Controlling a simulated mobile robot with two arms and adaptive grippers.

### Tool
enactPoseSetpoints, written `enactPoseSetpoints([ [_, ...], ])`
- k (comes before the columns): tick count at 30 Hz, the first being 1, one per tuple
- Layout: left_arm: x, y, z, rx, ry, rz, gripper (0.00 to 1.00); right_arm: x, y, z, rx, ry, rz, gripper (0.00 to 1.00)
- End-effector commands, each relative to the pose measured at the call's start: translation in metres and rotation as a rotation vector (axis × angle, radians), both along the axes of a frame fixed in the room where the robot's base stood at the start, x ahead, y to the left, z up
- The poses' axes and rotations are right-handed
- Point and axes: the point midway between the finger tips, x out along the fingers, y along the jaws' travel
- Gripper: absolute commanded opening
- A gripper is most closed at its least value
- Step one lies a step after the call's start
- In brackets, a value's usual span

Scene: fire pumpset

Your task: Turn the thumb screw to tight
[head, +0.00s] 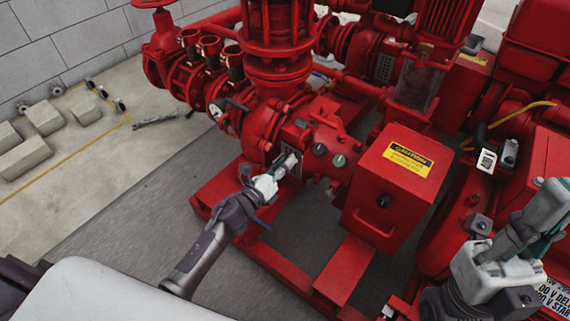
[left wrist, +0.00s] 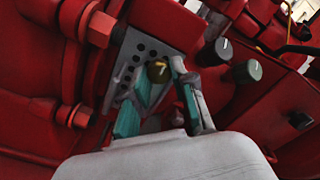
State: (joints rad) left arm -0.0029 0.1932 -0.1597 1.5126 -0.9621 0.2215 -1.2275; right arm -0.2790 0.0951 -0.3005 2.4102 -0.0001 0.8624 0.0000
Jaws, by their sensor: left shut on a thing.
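The thumb screw is a small round olive-brown knob (left wrist: 158,71) with a pale mark on its face, in front of a grey perforated plate (left wrist: 135,62). My left gripper (left wrist: 162,82) has its two teal-padded fingers on either side of the knob and is shut on it. In the head view my left gripper (head: 287,165) reaches from the lower left to the red pump's front, and its fingers hide the knob there. Part of my right arm and gripper (head: 512,248) shows at the lower right; its fingertips cannot be made out.
A red caution box (head: 392,190) stands further right. Red pipes and flanges crowd the left side. Grey floor (head: 130,200) is open at the left, with concrete blocks (head: 44,118) beyond.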

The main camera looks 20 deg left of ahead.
Motion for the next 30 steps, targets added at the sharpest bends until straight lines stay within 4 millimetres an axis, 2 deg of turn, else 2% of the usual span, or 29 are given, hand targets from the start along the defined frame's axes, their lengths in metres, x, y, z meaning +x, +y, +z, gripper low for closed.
enactPoseSetpoints([
  [8, -0.001, 0.000, -0.002, 0.003, 0.003, -0.001, 0.00, 0.000, 0.000, 0.000, 0.001, -0.001, -0.001, 0.00],
  [9, -0.001, -0.001, -0.002, 0.002, 0.004, -0.001, 0.29, 0.001, 0.000, 0.000, 0.001, -0.001, -0.001, 0.00],
  [11, -0.001, 0.000, -0.002, 0.002, 0.004, -0.001, 0.37, 0.001, 0.000, 0.000, 0.000, 0.001, -0.001, 0.00],
  [22, -0.005, 0.002, -0.001, 0.001, 0.002, -0.001, 0.37, 0.003, 0.000, -0.004, 0.002, 0.018, -0.003, 0.00],
  [26, -0.023, 0.008, -0.002, 0.000, 0.003, -0.001, 0.37, 0.002, 0.000, -0.003, 0.002, 0.013, -0.002, 0.00],
  [30, -0.052, 0.018, -0.002, 0.002, 0.005, -0.001, 0.37, 0.002, 0.000, -0.003, 0.000, 0.012, -0.002, 0.00],
])
